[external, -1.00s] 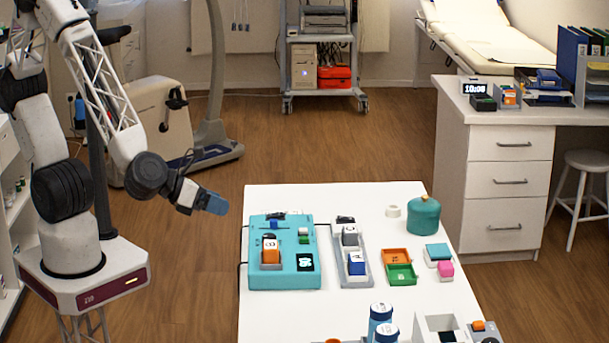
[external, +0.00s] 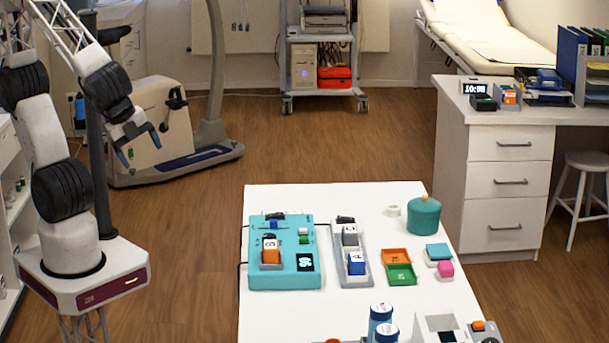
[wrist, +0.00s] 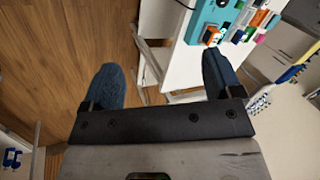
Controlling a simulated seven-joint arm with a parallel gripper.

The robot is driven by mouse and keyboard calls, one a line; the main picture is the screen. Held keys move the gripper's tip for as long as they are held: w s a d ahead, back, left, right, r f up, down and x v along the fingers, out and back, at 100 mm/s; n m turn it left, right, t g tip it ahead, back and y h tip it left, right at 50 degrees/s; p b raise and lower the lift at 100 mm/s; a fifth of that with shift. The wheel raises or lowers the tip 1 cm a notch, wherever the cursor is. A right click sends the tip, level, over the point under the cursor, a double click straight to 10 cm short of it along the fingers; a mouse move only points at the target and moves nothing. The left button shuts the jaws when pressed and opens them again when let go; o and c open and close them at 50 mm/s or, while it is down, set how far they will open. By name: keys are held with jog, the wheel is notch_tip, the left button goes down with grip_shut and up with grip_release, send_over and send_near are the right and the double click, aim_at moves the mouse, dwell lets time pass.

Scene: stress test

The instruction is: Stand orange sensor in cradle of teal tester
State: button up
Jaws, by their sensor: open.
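The teal tester (external: 258,279) lies on the left part of the white table; it also shows at the top of the wrist view (wrist: 205,14). The orange sensor (external: 271,257), with a white top marked with a letter, stands upright at the tester's front left, seemingly in its cradle; how deep it sits is hidden. It also shows in the wrist view (wrist: 212,36). My gripper (external: 140,150) is open and empty, raised over the floor left of the table and well apart from both. Its two blue fingers (wrist: 163,82) are spread in the wrist view.
A grey rack (external: 352,280) with a blue and a grey block stands right of the tester. Orange and green trays (external: 401,274), a teal pot (external: 423,216) and blue-capped bottles (external: 381,320) share the table. An exercise bike (external: 160,115) is behind my gripper.

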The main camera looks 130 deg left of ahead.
jog(key=s+d+r+n+h, duration=0.3)
jog(key=s+d+n+h, duration=0.1)
jog(key=d, duration=0.2)
jog(key=shift+d+r, duration=0.15)
jog(key=shift+d, duration=0.1)
jog(key=shift+w, duration=0.1)
dwell(1.8)
